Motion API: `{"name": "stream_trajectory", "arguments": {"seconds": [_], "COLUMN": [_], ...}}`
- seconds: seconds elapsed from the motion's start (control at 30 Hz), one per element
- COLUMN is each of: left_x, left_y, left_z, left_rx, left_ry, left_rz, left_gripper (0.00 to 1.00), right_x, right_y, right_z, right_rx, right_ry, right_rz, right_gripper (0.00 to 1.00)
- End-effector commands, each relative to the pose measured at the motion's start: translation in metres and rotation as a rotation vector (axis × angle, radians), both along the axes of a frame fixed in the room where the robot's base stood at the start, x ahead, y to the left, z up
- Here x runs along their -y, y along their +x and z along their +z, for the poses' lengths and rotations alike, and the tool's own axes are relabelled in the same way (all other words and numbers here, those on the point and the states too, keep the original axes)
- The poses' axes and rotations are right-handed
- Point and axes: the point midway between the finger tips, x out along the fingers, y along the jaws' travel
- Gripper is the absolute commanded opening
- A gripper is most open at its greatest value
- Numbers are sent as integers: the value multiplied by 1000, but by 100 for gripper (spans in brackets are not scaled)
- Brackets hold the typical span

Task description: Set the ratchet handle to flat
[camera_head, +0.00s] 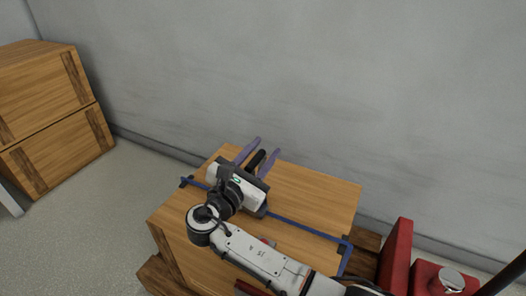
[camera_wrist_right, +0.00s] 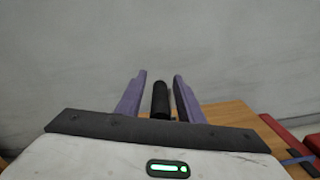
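The ratchet handle shows as a black rod (camera_head: 256,161) standing up at an angle from the top of the wooden crate (camera_head: 310,190). It also shows in the right wrist view (camera_wrist_right: 160,100). My right gripper (camera_head: 266,146) is open, with its purple fingers on either side of the handle. In the wrist view the fingers (camera_wrist_right: 160,77) show a narrow gap on each side of the rod. The ratchet's body and the handle's base are hidden behind my gripper. My left gripper is not in view.
A blue strap (camera_head: 305,229) runs across the crate top and over its right edge. Red parts (camera_head: 398,258) stand at the lower right. Stacked wooden crates (camera_head: 45,95) stand at the left. A grey wall (camera_head: 300,80) is close behind; the floor at left is clear.

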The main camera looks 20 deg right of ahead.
Motion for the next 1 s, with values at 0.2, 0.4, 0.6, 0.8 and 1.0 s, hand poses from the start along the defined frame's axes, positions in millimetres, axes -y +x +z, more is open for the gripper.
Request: {"name": "stream_trajectory", "arguments": {"seconds": [0.2,0.4,0.6,0.8,1.0], "left_x": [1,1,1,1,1], "left_y": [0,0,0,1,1], "left_z": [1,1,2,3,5], "left_rx": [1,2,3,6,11], "left_ry": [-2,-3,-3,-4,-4], "left_rz": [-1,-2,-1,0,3], "left_gripper": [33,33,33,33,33], "right_x": [0,-1,-1,0,1], "right_y": [0,0,0,-1,-2], "right_z": [0,1,1,1,2], "right_rx": [0,2,5,10,18], "right_ry": [0,1,2,7,16], "right_rz": [0,1,2,2,2], "right_gripper": [17,0,0,0,0]}}
